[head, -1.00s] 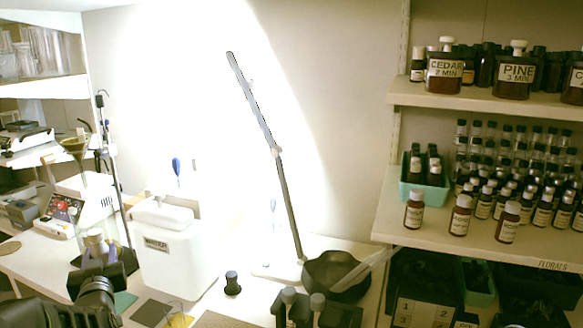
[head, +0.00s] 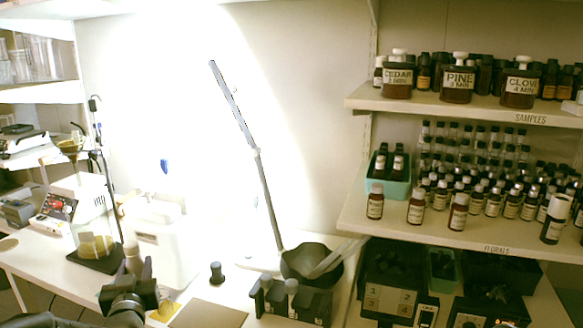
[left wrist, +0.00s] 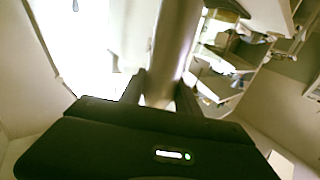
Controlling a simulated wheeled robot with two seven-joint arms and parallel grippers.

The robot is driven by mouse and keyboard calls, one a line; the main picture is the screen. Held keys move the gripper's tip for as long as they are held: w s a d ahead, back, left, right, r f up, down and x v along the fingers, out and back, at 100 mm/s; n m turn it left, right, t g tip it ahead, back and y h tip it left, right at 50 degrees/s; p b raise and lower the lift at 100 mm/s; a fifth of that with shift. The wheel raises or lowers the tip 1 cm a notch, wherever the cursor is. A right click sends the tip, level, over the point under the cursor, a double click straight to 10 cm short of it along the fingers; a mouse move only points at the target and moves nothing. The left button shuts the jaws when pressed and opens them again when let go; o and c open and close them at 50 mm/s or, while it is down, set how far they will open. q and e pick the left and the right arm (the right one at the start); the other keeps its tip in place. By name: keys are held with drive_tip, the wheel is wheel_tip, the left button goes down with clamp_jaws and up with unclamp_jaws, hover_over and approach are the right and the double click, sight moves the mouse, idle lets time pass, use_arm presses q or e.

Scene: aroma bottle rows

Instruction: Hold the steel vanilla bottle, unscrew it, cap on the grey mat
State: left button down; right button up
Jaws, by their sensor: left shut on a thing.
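My left gripper (head: 134,284) is at the lower left of the head view, above the bench. It is shut on the steel bottle (head: 132,257), whose pale upper part stands up above the jaws, roughly upright. In the left wrist view the bottle (left wrist: 176,42) is a smooth metallic cylinder between the two dark fingers (left wrist: 160,92), running out of the top of the picture. Its label does not show, and I cannot make out the cap's seam. My right gripper is not in view.
A tan mat (head: 208,315) lies at the front, beside a yellow item (head: 165,310). A small dark bottle (head: 217,273), a dark bowl (head: 311,262) and a black rack (head: 291,303) stand to the right.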

use_arm(q)
drive_tip(key=s+d+f+m+h+p, duration=0.1)
drive_tip(key=d+f+m+h+p, duration=0.1)
drive_tip(key=d, duration=0.7)
drive_tip(key=s+d+f+m+t+h+p, duration=0.1)
drive_tip(key=s+d+f+h+p, duration=0.1)
drive_tip(key=d+p, duration=0.3)
drive_tip(key=d+h, duration=0.1)
drive_tip(key=d, duration=0.3)
drive_tip(key=shift+d+f+m+h, duration=0.25)
drive_tip(key=shift+f+m+h, duration=0.05)
drive_tip(key=shift+m+h, duration=0.1)
drive_tip(key=shift+f, duration=0.1)
drive_tip(key=s+d+f+m+g+h, duration=0.2)
drive_tip(key=s+d+f+m+h, duration=0.1)
drive_tip(key=d, duration=0.4)
drive_tip(key=s+d+f+m+g+h, duration=0.2)
drive_tip(key=s+d+f+m+h, duration=0.1)
drive_tip(key=s+d+m+h, duration=0.2)
drive_tip(key=s+d+h, duration=0.2)
drive_tip(key=d+h, duration=0.1)
drive_tip(key=shift+s+d+f+h, duration=0.2)
drive_tip(key=shift+f+h, duration=0.1)
